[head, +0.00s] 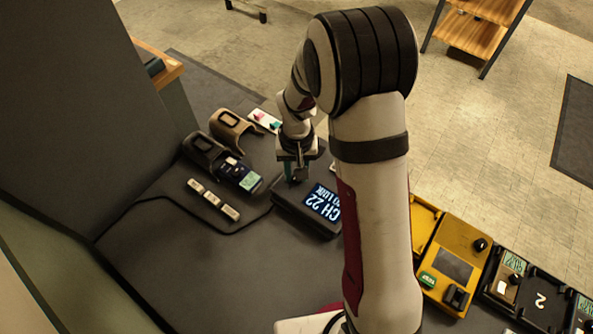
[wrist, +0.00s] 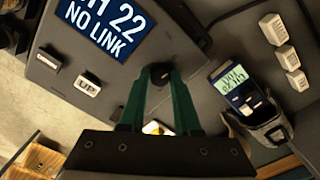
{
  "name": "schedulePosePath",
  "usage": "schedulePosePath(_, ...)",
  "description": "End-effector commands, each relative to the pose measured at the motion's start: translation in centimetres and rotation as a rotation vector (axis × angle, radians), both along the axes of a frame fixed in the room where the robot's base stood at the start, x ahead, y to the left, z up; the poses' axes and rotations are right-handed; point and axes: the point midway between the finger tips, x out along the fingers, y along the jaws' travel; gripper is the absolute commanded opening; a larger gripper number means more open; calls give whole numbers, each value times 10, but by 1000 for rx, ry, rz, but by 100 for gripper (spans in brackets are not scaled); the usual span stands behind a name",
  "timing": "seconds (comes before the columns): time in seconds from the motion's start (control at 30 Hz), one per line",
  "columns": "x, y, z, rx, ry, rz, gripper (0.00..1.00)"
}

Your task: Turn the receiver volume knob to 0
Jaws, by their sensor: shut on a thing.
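The receiver is a dark box (head: 285,196) on the dark table, with a lit blue screen (head: 322,203) reading "CH 22 NO LINK". It also shows in the wrist view (wrist: 172,45). Its volume knob (wrist: 160,70) is small, round and black and sits beside the screen; I cannot read its setting. My gripper (wrist: 160,77) has its two green fingers closed on the knob from both sides. In the head view my gripper (head: 297,178) reaches down to the receiver's far end, and the knob is hidden there.
A handset (head: 238,175) sits in a dark holder (head: 202,146) left of the receiver, with a brown holder (head: 231,128) behind. Several pale blocks (head: 213,199) and a black cable (head: 236,230) lie nearby. A yellow device (head: 452,265) stands right of my arm. The front left table is clear.

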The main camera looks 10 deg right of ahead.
Motion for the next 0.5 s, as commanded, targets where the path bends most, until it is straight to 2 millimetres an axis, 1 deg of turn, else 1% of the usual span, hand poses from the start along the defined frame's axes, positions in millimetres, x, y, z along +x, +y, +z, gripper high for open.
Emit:
schedulePosePath(0.23,0,0,1,0,0,105,0)
schedulePosePath(0.5,0,0,1,0,0,150,0)
